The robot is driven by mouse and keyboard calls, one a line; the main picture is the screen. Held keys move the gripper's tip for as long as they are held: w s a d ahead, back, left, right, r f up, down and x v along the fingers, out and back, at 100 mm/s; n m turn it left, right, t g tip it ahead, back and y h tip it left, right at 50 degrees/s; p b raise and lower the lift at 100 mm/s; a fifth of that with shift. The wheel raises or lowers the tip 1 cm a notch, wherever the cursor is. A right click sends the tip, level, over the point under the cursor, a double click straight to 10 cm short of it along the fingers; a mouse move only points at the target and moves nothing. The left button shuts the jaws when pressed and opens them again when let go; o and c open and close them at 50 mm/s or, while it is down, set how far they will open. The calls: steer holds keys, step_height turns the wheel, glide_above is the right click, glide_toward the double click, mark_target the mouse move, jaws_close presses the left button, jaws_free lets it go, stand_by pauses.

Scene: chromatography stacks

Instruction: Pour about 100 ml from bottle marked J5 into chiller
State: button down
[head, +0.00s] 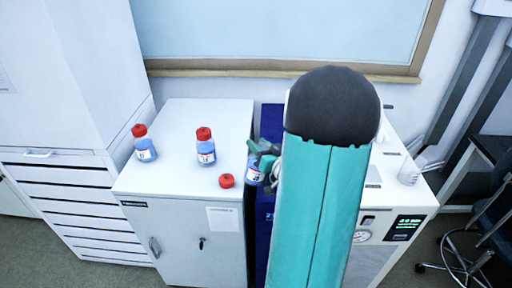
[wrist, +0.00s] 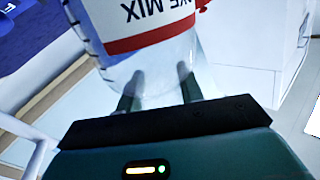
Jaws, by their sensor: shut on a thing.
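My gripper (head: 266,159) is shut on a clear bottle with blue liquid (head: 253,174), held at the right edge of the white cabinet, beside a loose red cap (head: 226,180). In the wrist view the fingers (wrist: 160,88) hold the clear bottle (wrist: 165,68); its red-edged label ending in "MIX" shows upside down. I cannot read a J5 mark, and the bottle's mouth is not clearly seen. A white unit with a gauge and lit display (head: 405,228), apparently the chiller, stands at right. My arm hides much of it, and I cannot see its opening.
Two red-capped bottles with blue liquid stand on the cabinet top (head: 180,113), one at left (head: 145,148), one mid-right (head: 206,150). A dark blue unit (head: 270,122) fills the space between cabinet and white unit. A stool (head: 465,262) stands at far right.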

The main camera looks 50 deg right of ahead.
steer(key=shift+s+d+m, duration=0.1)
steer(key=shift+d+m, duration=0.35)
steer(key=shift+m, duration=0.05)
steer(key=shift+s, duration=0.15)
steer(key=shift+d+f+m, duration=0.15)
steer(key=shift+d+m, duration=0.35)
steer(key=shift+s+d+f+m, duration=0.1)
steer(key=shift+d+f+m, duration=0.1)
steer(key=shift+m, duration=0.4)
steer(key=shift+a, duration=0.1)
